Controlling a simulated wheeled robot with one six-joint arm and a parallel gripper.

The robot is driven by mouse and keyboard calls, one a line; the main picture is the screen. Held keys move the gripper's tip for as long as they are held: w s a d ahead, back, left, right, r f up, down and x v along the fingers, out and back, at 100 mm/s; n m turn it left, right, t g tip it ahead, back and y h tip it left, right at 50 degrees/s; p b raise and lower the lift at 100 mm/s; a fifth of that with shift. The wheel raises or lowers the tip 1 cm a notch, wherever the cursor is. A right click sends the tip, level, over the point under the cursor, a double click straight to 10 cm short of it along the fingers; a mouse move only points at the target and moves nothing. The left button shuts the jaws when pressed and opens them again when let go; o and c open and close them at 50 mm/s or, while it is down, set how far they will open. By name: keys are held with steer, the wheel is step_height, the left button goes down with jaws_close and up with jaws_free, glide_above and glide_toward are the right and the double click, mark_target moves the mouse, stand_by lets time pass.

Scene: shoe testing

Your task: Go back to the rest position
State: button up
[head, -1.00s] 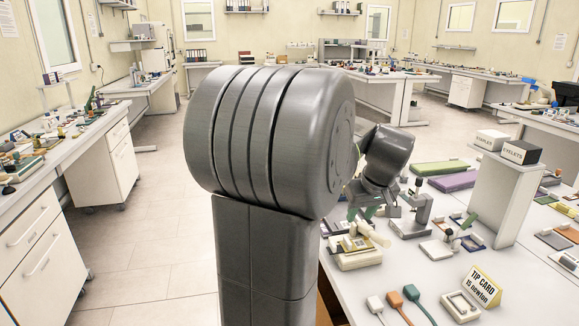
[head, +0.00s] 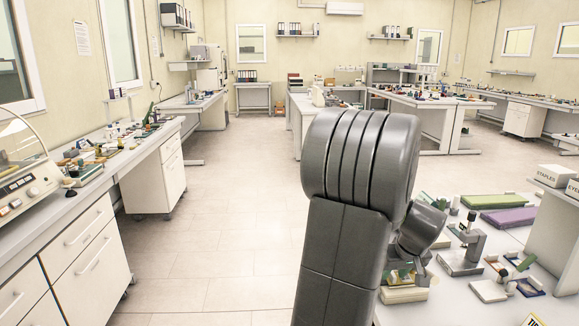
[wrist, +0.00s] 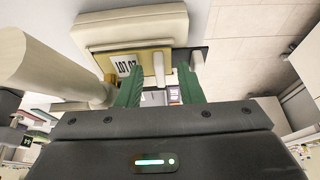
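My gripper shows in the wrist view (wrist: 160,92) with two green fingers apart and nothing held between them. In the head view, my arm's dark grey links cover much of it, and only bits of green show low on the right. A cream device (wrist: 135,28) with a yellow plate (wrist: 133,66) and a printed label lies beyond the fingertips in the wrist view. The cream device also shows in the head view (head: 405,295), beside and partly behind my arm. I cannot tell whether the fingers touch it.
A left-hand bench (head: 80,215) has drawers and small items. The floor (head: 215,240) between the benches is clear.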

steer(key=shift+w, duration=0.1)
steer(key=shift+w, duration=0.2)
steer(key=shift+r, duration=0.2)
steer(key=v, duration=1.3)
steer(key=x, duration=1.4)
steer(key=shift+s, duration=0.1)
steer(key=s, duration=0.1)
steer(key=s+r, duration=0.1)
steer(key=s, duration=0.1)
steer(key=s+r, duration=0.1)
steer(key=s, duration=0.1)
steer(key=shift+d, duration=0.2)
steer(key=shift+s+p, duration=0.25)
steer(key=shift+p, duration=0.05)
steer(key=shift+f, duration=0.1)
